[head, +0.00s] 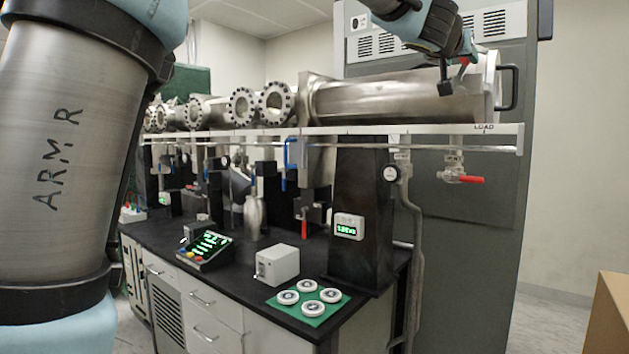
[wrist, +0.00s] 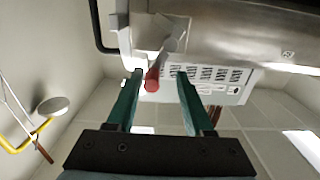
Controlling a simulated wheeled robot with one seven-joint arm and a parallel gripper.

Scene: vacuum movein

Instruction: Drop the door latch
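The door latch is a small lever with a red grip; in the head view the red latch (head: 463,63) shows beside the door end of the steel load chamber (head: 400,101). In the wrist view the latch (wrist: 152,79) points toward me between the fingertips, nearer the left one. My gripper (head: 457,78) is at the top right in the head view, by the chamber end. In the wrist view my gripper (wrist: 160,75) is open, with its green fingers apart either side of the red grip. I cannot tell whether a finger touches it.
A black door handle (head: 509,87) sticks out at the chamber end. Below the rail, a vent valve (head: 465,179) has a red lever. A tall grey cabinet (head: 470,216) stands behind. The bench holds a keypad console (head: 205,249) and a green mat (head: 330,317) with several white discs.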

